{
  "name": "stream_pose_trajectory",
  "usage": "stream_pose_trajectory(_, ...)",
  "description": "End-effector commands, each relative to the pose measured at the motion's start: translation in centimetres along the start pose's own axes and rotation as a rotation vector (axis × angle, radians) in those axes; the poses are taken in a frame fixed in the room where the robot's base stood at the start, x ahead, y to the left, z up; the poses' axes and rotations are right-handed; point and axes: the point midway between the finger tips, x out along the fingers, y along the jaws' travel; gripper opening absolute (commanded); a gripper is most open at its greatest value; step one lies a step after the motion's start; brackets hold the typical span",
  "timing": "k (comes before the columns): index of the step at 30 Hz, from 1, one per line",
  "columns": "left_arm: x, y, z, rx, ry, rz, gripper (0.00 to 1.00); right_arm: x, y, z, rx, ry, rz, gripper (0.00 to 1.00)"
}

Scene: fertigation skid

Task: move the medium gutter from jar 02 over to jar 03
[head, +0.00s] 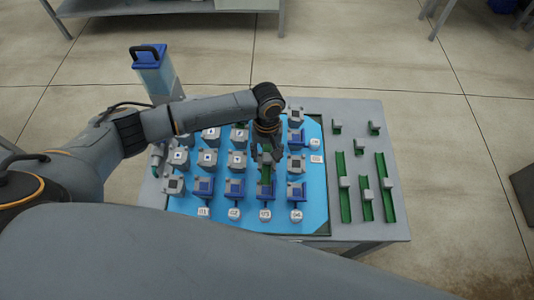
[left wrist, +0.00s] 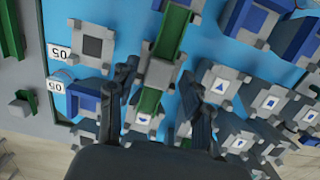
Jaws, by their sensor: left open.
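A green gutter (head: 266,172) with a grey grip block lies in the column above the 03 label (head: 265,214). My left gripper (head: 267,154) is over the gutter's upper part. In the left wrist view the gutter (left wrist: 172,32) and its block run between the spread fingers of my left gripper (left wrist: 160,100). The fingers stand apart on both sides, with gaps to the block. Jar 02 (head: 235,188) stands one column to the left, with no green gutter visible above it. My right gripper is out of view.
Grey blocks with icons (head: 207,158) stand in rows on the blue mat (head: 220,230), close around my gripper. Several spare green gutters (head: 382,180) lie on the grey table (head: 398,225) at the right. A blue-topped container (head: 153,65) stands at the back left.

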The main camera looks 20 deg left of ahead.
Motion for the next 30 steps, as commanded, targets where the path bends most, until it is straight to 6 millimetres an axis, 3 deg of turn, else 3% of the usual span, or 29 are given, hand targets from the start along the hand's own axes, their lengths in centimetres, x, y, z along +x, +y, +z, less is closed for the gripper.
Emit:
stream_pose_trajectory(16, -10.3, 0.1, -0.1, -0.001, 0.003, 0.002, 0.49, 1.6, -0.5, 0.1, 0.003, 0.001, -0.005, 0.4)
stream_pose_trajectory(21, -11.8, 0.1, -0.1, 0.0, 0.002, 0.002, 0.49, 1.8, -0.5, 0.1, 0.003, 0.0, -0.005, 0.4)
stream_pose_trajectory(30, -12.1, 0.0, -0.1, -0.001, 0.0, 0.001, 0.49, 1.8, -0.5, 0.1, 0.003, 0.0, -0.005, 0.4)
